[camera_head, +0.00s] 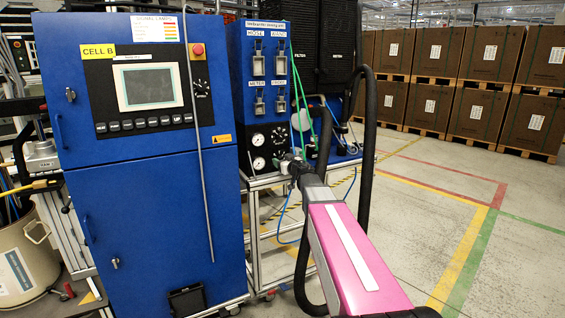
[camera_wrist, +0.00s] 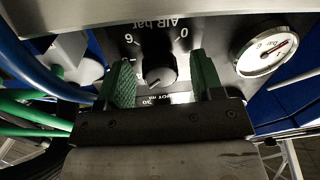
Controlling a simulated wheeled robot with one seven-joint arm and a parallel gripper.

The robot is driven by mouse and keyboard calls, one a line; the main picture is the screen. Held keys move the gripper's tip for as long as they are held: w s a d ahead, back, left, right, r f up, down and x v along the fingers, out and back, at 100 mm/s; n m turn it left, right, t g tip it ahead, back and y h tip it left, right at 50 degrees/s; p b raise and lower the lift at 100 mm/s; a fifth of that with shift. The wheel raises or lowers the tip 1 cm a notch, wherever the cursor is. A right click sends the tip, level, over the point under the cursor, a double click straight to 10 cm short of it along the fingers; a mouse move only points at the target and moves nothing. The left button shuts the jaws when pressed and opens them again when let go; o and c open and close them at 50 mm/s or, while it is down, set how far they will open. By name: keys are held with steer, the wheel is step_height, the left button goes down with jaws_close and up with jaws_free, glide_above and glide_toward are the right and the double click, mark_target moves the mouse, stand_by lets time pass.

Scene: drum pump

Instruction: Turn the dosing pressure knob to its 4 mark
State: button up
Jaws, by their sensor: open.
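A dark round knob (camera_wrist: 160,69) on a black panel shows in the wrist view, with a printed scale around it. The picture is turned over: a 6 reads at its upper left, a 0 at its upper right, and "AIR bar" above. A pale pointer line seems to lie on the knob's lower left; the number it points at is not legible. My gripper (camera_wrist: 161,60) is open, its green fingers on either side of the knob, with gaps visible. In the head view my gripper (camera_head: 294,166) is small at the black panel (camera_head: 275,150), and the knob cannot be made out.
A white pressure gauge (camera_wrist: 263,50) sits close to the right finger. Blue and green hoses (camera_wrist: 40,75) run at the left of the wrist view. The blue cell cabinet (camera_head: 150,190) stands left of my arm. Open floor (camera_head: 430,230) lies to the right, before stacked boxes (camera_head: 480,80).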

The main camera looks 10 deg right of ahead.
steer(key=v, duration=1)
steer(key=shift+s, duration=0.4)
steer(key=shift+d, duration=0.15)
steer(key=s+d+f+m+g+h, duration=0.35)
steer(key=s+f+h, duration=0.2)
steer(key=f, duration=0.35)
steer(key=s+d+f+m+g+h, duration=0.2)
steer(key=s+f+m+g+h, duration=0.15)
steer(key=f+m+h, duration=0.35)
steer(key=s+a+f+n+g+y, duration=0.2)
steer(key=s+a+f+g, duration=0.2)
steer(key=s, duration=0.5)
steer(key=s+a+f+n+g+y, duration=0.2)
steer(key=s+a+f+g, duration=0.3)
steer(key=s+f, duration=0.3)
steer(key=shift+s+a+g+y, duration=0.3)
steer(key=shift+s+a+y, duration=0.1)
steer(key=shift+s+y, duration=0.4)
